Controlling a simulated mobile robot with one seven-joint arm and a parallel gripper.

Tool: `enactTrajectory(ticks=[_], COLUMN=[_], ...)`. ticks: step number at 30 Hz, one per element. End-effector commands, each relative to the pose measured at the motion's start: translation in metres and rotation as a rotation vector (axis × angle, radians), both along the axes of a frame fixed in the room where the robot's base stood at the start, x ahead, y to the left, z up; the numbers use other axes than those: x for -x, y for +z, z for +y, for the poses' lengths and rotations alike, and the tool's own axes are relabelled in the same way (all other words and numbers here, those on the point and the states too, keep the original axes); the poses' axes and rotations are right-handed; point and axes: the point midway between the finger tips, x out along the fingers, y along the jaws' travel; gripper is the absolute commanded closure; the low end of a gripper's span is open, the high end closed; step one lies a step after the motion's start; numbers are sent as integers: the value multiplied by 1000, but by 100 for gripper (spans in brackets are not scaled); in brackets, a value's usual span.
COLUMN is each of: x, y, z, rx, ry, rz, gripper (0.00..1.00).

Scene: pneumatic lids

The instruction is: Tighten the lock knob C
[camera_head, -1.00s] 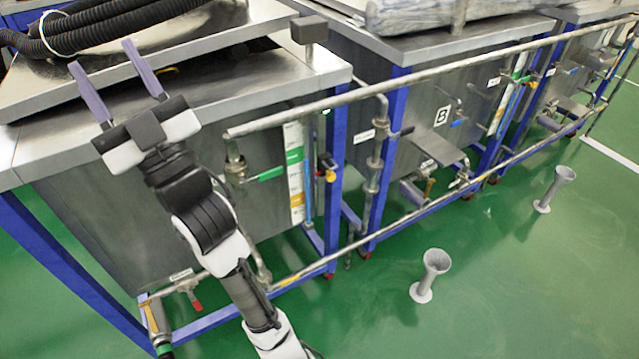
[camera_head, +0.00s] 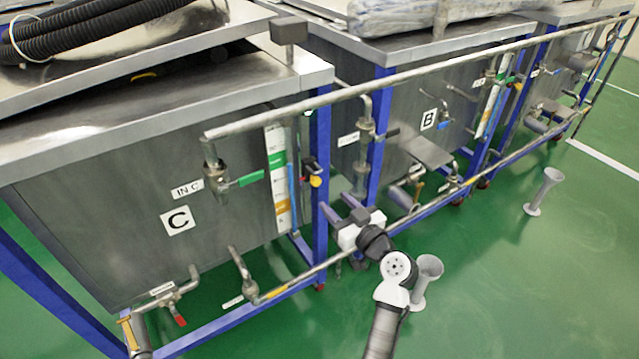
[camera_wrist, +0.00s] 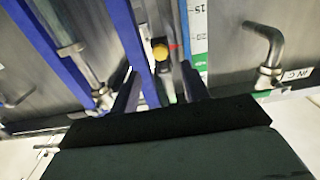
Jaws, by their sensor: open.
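A small yellow knob (camera_head: 316,181) sits on a dark fitting at the blue corner post beside the tank marked C (camera_head: 178,220); it fits the lock knob C, though no label on it can be read. In the wrist view the yellow knob (camera_wrist: 159,50) shows ahead of the fingertips, roughly midway between them, with red beside it. My gripper (camera_head: 336,203) is open and empty, just below and right of the knob in the head view. In the wrist view my gripper (camera_wrist: 161,70) has its fingers apart, not touching the knob.
A green-handled valve (camera_head: 240,181) and a long pipe (camera_head: 400,72) run along the tank front. A blue post (camera_head: 321,150) and lower rail (camera_head: 290,283) stand close to my gripper. A grey funnel stand (camera_head: 429,268) is beside my arm. Open green floor lies right.

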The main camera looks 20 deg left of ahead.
Motion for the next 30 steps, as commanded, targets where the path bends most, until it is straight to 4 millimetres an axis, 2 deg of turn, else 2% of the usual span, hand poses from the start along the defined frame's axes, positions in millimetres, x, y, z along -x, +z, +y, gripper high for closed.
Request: enactTrajectory(ticks=[3,9,15,24,25,30], x=[-17,-38,-48,-50,-50,-50], y=[3,2,1,0,0,0], z=[22,49,62,64,64,64], rx=[-1,-1,-1,-1,-1,-1], ry=[3,1,-1,-1,-1,-1], rz=[0,-1,-1,-1,-1,-1], gripper=[54,54,54,54,55,78])
